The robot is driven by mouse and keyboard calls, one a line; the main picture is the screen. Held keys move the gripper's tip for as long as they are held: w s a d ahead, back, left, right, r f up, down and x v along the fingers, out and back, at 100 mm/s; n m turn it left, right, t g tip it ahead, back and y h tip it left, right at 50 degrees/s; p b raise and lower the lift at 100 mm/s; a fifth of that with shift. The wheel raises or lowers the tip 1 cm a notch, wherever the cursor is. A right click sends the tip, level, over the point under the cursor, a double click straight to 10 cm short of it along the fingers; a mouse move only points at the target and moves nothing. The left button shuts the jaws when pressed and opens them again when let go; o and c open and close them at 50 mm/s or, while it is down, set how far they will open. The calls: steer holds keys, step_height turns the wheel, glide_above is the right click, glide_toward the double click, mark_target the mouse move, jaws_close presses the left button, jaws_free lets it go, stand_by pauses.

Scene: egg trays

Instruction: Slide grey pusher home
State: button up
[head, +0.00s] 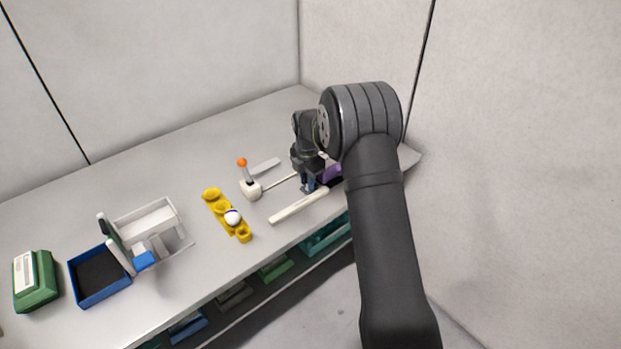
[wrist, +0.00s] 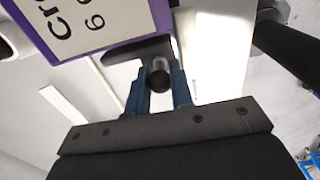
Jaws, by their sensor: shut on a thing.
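My gripper (head: 308,187) is at the right part of the table, low over the surface. In the wrist view its two blue fingers (wrist: 160,88) are closed around a dark grey round knob (wrist: 159,77), which I take to be the grey pusher's handle. A dark grey bar (wrist: 122,54) shows just beyond the knob. In the head view the arm and gripper hide most of the pusher. A thin rod (head: 280,181) runs from near the gripper towards a white base with an orange-topped lever (head: 242,163).
A purple box (head: 330,173) with a white label stands close beside the gripper. A pale strip (head: 298,206) lies near the front edge. A yellow holder (head: 213,195) carries a white egg-like thing (head: 233,216). A blue tray (head: 98,292) and green box (head: 35,280) are far left.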

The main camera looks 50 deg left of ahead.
steer(key=shift+s+r, duration=0.1)
steer(key=shift+s, duration=7.15)
steer(key=o, duration=0.8)
steer(key=shift+r, duration=2.95)
steer(key=shift+r, duration=0.1)
step_height(320, 180, up, 8)
steer(key=shift+r, duration=0.15)
steer(key=shift+r, duration=1.75)
steer(key=shift+f, duration=1.8)
steer(key=shift+r, duration=0.65)
